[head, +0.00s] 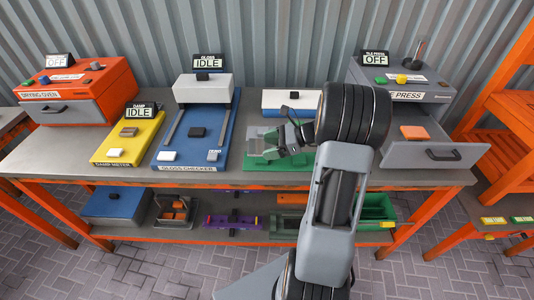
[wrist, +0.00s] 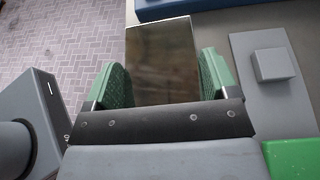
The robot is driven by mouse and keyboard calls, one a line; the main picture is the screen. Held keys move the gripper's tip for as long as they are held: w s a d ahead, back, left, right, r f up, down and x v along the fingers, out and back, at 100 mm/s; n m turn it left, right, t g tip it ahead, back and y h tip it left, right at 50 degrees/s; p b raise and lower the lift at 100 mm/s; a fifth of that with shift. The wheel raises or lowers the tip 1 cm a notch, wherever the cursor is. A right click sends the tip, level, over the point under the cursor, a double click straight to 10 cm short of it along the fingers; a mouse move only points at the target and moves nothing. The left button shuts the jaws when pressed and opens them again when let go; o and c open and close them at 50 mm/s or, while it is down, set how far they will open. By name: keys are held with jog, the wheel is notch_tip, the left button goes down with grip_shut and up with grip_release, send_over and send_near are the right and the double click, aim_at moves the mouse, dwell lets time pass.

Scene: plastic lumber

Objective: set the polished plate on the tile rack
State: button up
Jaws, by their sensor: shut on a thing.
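My gripper (head: 291,138) is over the grey workbench, at the green fixture (head: 302,172). In the wrist view, its two green finger pads (wrist: 164,82) are shut on the polished plate (wrist: 163,58), a shiny, brownish, flat rectangle gripped by its sides. The plate sticks out past the fingertips. In the head view I cannot make the plate out clearly by my gripper. I cannot tell for sure which object is the tile rack; a purple holder with yellow ends (head: 235,223) and an orange-and-grey holder (head: 174,212) stand on the lower shelf.
A drying oven (head: 68,108), yellow damp meter (head: 126,143) and blue gloss checker (head: 186,170) stand on the left. A tile press (head: 440,102) at right has its drawer open, with an orange block (head: 413,132) inside. A green bin (head: 374,209) is below.

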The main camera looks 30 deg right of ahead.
jog(key=shift+w+a+f, duration=0.2)
jog(key=shift+w+f, duration=0.2)
jog(key=shift+f, duration=0.1)
jog(key=shift+w+f, duration=0.1)
jog(key=shift+f, duration=1.55)
jog(key=shift+f, duration=0.2)
jog(key=o, duration=1)
jog(key=shift+c, duration=0.2)
jog(key=shift+r, duration=0.1)
